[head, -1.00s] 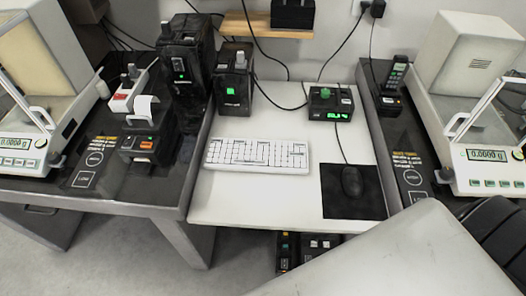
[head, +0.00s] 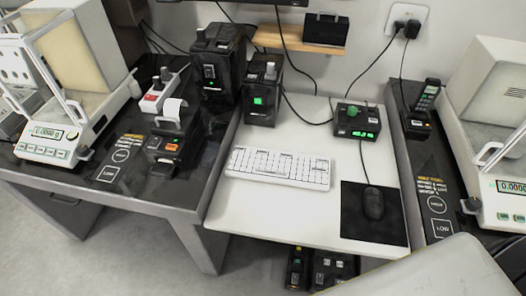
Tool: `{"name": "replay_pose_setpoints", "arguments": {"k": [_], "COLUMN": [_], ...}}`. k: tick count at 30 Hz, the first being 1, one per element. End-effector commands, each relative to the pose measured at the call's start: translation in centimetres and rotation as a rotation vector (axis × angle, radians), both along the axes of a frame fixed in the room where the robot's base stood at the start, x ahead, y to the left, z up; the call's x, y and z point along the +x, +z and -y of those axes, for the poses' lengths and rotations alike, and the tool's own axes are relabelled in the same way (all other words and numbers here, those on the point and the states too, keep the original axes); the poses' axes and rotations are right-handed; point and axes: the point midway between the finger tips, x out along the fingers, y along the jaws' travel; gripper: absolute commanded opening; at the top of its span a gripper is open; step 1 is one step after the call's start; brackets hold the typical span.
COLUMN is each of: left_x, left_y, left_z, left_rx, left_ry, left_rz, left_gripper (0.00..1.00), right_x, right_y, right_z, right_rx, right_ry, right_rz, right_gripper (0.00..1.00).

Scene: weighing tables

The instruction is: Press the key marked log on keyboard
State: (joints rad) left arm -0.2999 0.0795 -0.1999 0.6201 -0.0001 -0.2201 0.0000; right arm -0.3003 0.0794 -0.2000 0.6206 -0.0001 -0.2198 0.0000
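The white keyboard (head: 278,167) lies on the white middle table (head: 270,215), left of the black mouse mat. Its keys are too small for me to read, so I cannot tell which one is marked log. Nothing covers the keyboard. Neither of my grippers shows in the head view.
A black mouse (head: 373,203) rests on a dark mat (head: 350,225). A small box with a green knob and green display (head: 357,121) stands behind. Black devices stand at the back left (head: 262,98). Balances stand on the left (head: 50,140) and right side tables. A pale grey surface (head: 430,272) fills the lower right.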

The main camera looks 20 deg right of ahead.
Motion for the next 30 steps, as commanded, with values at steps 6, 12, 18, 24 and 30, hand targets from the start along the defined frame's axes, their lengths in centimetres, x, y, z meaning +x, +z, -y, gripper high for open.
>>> {"name": "replay_pose_setpoints", "arguments": {"k": [6,12,18,24,30], "left_x": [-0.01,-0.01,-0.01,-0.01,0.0], "left_y": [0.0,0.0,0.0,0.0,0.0], "left_z": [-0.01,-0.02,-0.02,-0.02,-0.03], "left_rx": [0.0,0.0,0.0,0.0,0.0], "left_ry": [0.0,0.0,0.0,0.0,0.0], "left_rz": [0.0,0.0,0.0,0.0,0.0], "left_gripper": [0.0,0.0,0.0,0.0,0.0], "right_x": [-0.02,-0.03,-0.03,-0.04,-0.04], "right_y": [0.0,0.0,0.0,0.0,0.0], "right_z": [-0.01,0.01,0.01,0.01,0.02], "right_rx": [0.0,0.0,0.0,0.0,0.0], "right_ry": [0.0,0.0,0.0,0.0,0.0], "right_rz": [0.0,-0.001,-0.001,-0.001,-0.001], "right_gripper": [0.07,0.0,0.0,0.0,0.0]}}
